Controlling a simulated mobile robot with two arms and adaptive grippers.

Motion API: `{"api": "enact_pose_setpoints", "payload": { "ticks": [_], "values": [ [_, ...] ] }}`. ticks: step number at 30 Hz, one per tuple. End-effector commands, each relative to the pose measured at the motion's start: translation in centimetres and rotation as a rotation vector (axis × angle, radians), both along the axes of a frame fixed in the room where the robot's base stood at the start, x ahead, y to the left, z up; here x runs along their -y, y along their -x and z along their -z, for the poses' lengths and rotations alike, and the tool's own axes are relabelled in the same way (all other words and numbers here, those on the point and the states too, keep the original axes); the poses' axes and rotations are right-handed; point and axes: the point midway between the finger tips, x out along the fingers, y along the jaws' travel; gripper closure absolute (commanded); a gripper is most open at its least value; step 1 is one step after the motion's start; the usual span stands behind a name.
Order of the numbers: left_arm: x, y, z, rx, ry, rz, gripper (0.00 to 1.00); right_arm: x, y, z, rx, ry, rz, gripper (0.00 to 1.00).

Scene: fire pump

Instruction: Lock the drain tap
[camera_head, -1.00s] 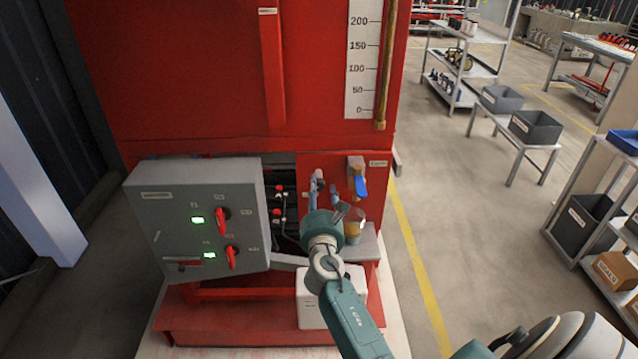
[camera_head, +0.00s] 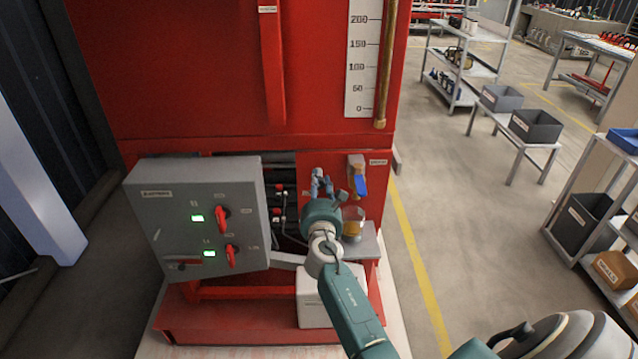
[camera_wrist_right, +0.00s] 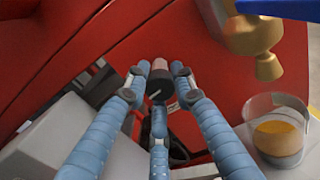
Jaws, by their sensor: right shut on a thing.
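The drain tap (camera_head: 357,165) is a brass valve with a blue lever (camera_head: 361,185) hanging down on the red panel. In the right wrist view its brass body (camera_wrist_right: 253,38) is at the top right, with part of the blue lever above it. My right gripper (camera_head: 321,182) is left of the tap, apart from it. In the right wrist view its three blue-grey fingers (camera_wrist_right: 158,88) are closed around a small pink and dark grey cylindrical thing (camera_wrist_right: 159,76). I cannot tell whether this thing is fixed to the panel. My left gripper is not in view.
A glass jar with amber liquid (camera_head: 352,224) stands below the tap on a grey ledge. A grey control box (camera_head: 165,225) with red switches is at the left. Hoses or cables are between box and panel.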

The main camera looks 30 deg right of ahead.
Motion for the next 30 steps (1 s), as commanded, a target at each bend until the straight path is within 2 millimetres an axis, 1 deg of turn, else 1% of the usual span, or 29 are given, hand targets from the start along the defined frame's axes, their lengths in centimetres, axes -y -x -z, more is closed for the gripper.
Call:
{"api": "enact_pose_setpoints", "payload": {
  "ticks": [5,11,17,30],
  "values": [
    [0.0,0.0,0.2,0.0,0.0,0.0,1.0,0.0,0.0,-0.2,0.016,-0.021,0.0,1.0],
    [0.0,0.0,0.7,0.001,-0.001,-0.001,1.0,0.1,0.0,-0.1,0.066,-0.098,0.001,1.0],
    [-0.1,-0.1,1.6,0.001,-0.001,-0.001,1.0,0.1,0.0,-0.1,0.151,-0.235,-0.001,1.0],
    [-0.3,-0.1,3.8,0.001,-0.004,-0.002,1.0,0.2,0.0,-0.1,0.371,-0.592,0.0,1.0]
  ]
}}
